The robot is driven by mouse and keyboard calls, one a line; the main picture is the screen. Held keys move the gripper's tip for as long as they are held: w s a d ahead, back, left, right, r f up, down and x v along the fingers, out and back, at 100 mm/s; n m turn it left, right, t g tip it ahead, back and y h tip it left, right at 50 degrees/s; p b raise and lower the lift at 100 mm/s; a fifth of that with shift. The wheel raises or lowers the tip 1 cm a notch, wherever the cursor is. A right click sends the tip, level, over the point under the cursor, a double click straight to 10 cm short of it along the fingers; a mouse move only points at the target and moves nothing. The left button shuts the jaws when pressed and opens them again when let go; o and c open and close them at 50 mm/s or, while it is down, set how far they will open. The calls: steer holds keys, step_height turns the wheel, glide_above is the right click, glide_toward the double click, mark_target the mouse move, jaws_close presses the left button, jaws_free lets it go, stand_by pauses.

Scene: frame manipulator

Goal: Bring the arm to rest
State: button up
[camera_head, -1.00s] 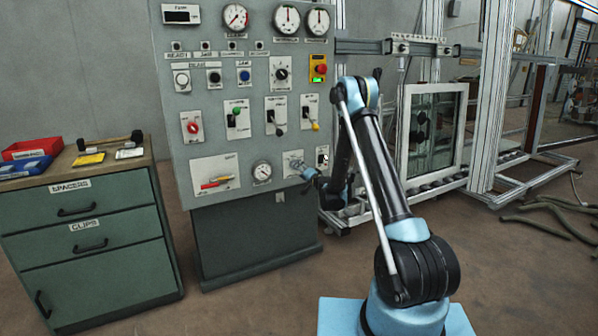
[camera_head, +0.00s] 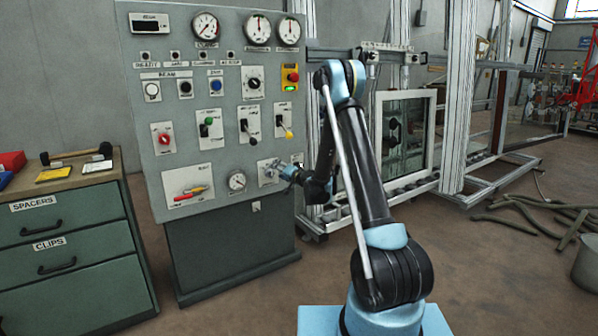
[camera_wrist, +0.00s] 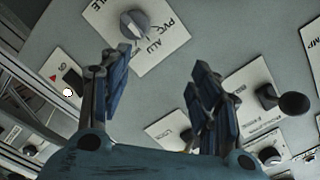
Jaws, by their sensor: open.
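My gripper (camera_head: 288,172) is in front of the lower right part of a grey control panel (camera_head: 225,130). The wrist view shows its two dark blue fingers (camera_wrist: 160,78) spread apart with nothing between them. Beyond the fingers is the panel face, with a grey rotary knob (camera_wrist: 136,24) on a plate lettered PVC and ALU. The gap between the fingertips and the panel is hard to judge. My arm is bent, with its elbow raised high in the head view.
The panel carries gauges, levers and a red stop button (camera_head: 292,76). A green drawer cabinet (camera_head: 70,235) stands at left. A white-framed window (camera_head: 405,135) is on a metal rack behind my arm. Hoses (camera_head: 535,208) lie on the floor at right.

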steer(key=s+d+r+n+g+h, duration=0.1)
steer(key=s+d+r+g, duration=0.2)
steer(key=s, duration=0.5)
steer(key=s+d+r+n+g, duration=0.1)
steer(key=s+d+r+n, duration=0.1)
steer(key=s+d+r, duration=0.4)
steer(key=s+d+r+n+g+h, duration=0.1)
steer(key=s+r+g, duration=0.15)
steer(key=s, duration=0.65)
steer(key=s+d+f+g+h, duration=0.1)
steer(key=s+d, duration=0.5)
steer(key=s, duration=0.6)
steer(key=s+d+f+g+h, duration=0.2)
steer(key=s+d+f+h, duration=0.2)
steer(key=s, duration=0.8)
steer(key=s+d+f+g+h, duration=0.2)
steer(key=s+d+f, duration=0.3)
steer(key=s+d, duration=0.4)
steer(key=s, duration=0.3)
steer(key=shift+s+d+f+h, duration=0.2)
steer(key=shift+d+f+h, duration=0.05)
steer(key=shift+h, duration=0.15)
steer(key=shift+w, duration=0.15)
steer(key=shift+w+f, duration=0.2)
steer(key=shift+w, duration=0.1)
